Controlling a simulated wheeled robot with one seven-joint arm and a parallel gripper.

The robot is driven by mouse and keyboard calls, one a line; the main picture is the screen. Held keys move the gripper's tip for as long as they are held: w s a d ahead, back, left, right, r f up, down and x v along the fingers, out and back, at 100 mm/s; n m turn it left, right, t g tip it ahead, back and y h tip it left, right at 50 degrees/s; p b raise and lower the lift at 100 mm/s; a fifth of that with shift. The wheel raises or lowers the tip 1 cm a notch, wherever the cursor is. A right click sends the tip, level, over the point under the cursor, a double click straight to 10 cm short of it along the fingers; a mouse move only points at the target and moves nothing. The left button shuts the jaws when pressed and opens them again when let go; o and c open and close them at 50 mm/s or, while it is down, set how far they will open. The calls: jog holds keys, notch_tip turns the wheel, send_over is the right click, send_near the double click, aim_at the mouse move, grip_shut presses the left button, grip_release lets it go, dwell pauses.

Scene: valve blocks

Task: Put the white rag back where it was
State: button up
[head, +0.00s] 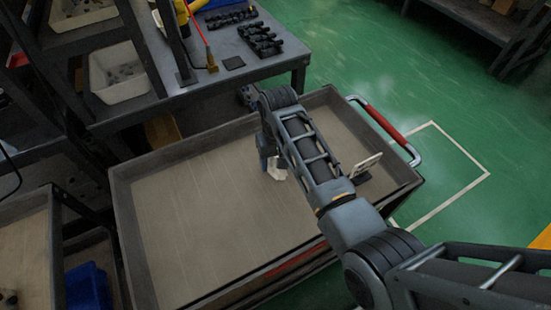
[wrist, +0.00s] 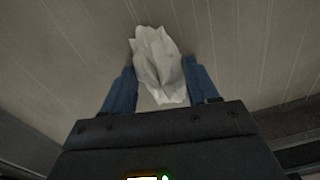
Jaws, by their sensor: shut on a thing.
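The white rag (wrist: 158,65) is crumpled and sits between the two blue fingers of my gripper (wrist: 161,78) in the wrist view. My gripper is shut on it. In the head view the rag (head: 277,171) shows as a small white patch below my gripper (head: 272,162), partly hidden by my arm. It is over the grey-brown bed of the cart (head: 190,225). I cannot tell whether the rag touches the bed.
The cart has raised rims and a red-and-silver handle (head: 385,130) at its right end. A small framed object (head: 365,166) stands near my arm. Behind is a dark workbench (head: 225,60) with black valve blocks (head: 260,40). The cart bed's left side is clear.

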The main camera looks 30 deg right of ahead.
jog(key=shift+f, duration=0.1)
jog(key=o, duration=1)
jog(key=shift+o, duration=0.2)
notch_tip(320, 180, up, 12)
jog(key=shift+d+b, duration=0.2)
jog(key=shift+b, duration=0.2)
